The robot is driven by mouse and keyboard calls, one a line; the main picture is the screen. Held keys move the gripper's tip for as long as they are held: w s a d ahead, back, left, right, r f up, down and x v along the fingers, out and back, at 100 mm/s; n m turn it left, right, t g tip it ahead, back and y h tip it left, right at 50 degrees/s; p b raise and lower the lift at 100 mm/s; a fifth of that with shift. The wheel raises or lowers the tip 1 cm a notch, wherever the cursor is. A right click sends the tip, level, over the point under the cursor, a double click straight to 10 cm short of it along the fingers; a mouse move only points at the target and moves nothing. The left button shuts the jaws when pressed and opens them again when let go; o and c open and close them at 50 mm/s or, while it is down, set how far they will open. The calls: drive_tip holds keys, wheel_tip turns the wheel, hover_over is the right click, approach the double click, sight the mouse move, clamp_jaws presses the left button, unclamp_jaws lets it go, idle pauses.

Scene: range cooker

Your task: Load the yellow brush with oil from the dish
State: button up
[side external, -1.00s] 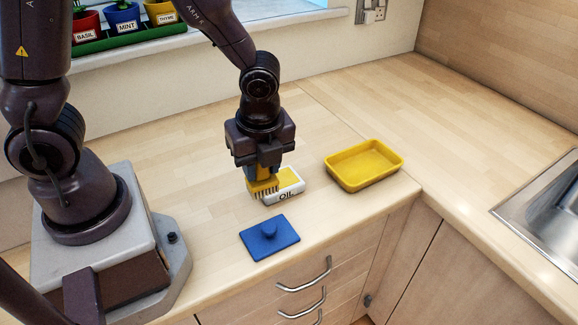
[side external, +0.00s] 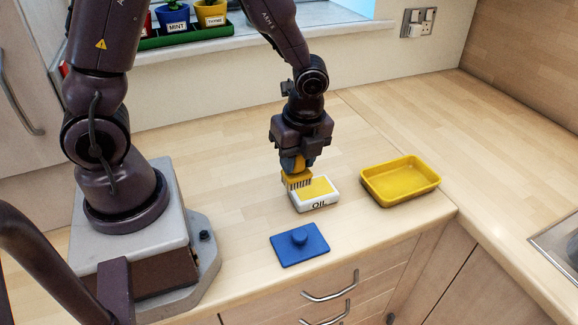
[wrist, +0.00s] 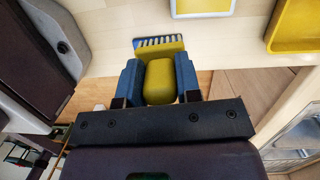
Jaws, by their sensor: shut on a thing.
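A blue slab with a knob (side external: 299,244) lies in front of the dish near the counter's edge. A yellow tray (side external: 400,184) stands to the right. Potted herbs (side external: 190,15) stand on the sill behind. The counter behind the dish is clear.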

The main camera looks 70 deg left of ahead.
drive_tip(key=w+a+f+m, duration=0.1)
drive_tip(key=w+a, duration=0.4)
drive_tip(key=w, duration=0.1)
drive_tip(key=shift+m+t, duration=0.3)
drive_tip(key=shift+t, duration=0.1)
drive_tip(key=shift+w+d+f, duration=0.1)
drive_tip(key=shift+d+f, duration=0.05)
drive_tip(key=shift+f, duration=1.35)
drive_tip(key=shift+d+f, duration=0.1)
drive_tip(key=shift+f, duration=1.35)
drive_tip(key=shift+f, duration=0.6)
drive_tip(key=shift+r, duration=0.1)
wheel_tip(320, 180, up, 7)
